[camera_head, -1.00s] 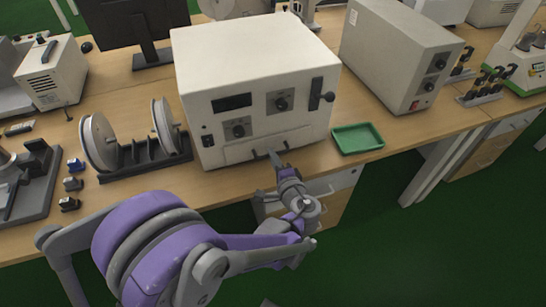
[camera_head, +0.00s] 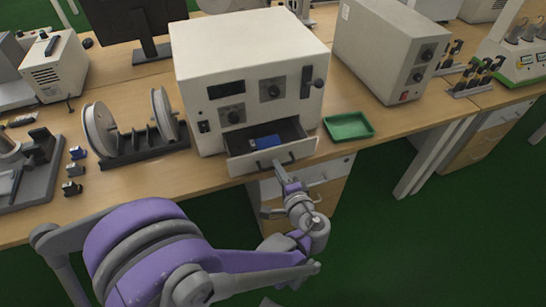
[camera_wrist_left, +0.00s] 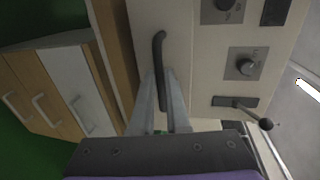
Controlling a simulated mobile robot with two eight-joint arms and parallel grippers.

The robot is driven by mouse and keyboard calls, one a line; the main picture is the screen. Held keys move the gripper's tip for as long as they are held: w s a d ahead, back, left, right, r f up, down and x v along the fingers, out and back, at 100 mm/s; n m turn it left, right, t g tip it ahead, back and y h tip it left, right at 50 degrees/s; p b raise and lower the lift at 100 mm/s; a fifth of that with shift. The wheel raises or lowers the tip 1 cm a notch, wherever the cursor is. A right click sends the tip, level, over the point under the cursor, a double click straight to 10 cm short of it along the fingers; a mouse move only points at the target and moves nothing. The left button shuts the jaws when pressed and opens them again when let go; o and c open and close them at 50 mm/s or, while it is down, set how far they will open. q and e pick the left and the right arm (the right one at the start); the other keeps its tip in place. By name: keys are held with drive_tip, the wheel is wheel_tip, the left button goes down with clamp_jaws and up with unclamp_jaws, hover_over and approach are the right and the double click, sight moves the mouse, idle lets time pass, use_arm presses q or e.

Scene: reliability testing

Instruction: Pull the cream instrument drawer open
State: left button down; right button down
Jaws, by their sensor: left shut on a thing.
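The cream instrument (camera_head: 245,70) stands on the bench in the head view. Its drawer (camera_head: 243,165) at the bottom front is pulled partly out. A blue block-like thing (camera_head: 265,142) lies inside the drawer. The dark drawer handle (camera_head: 268,164) is on the drawer front; it also shows in the left wrist view (camera_wrist_left: 159,50). My left gripper (camera_head: 281,168) is at the handle's right part and shut on it; its two fingers also show around the handle in the left wrist view (camera_wrist_left: 163,103). My right gripper is not in view.
A green tray (camera_head: 348,126) lies on the bench right of the drawer. A rack with reels (camera_head: 140,145) stands to the left. Another cream box (camera_head: 385,50) stands at right. Bench cabinet drawers (camera_head: 325,185) sit below the bench edge.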

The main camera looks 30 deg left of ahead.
use_arm(q)
drive_tip(key=v, duration=0.2)
drive_tip(key=f+v, duration=0.1)
drive_tip(key=v, duration=0.1)
drive_tip(key=shift+s+d+r, duration=0.15)
drive_tip(key=shift+s+d, duration=0.05)
drive_tip(key=shift+d, duration=0.05)
drive_tip(key=c, duration=0.9)
unclamp_jaws()
drive_tip(key=p+v, duration=0.1)
drive_tip(key=v, duration=0.9)
drive_tip(key=shift+s+d, duration=0.25)
drive_tip(key=shift+s, duration=0.05)
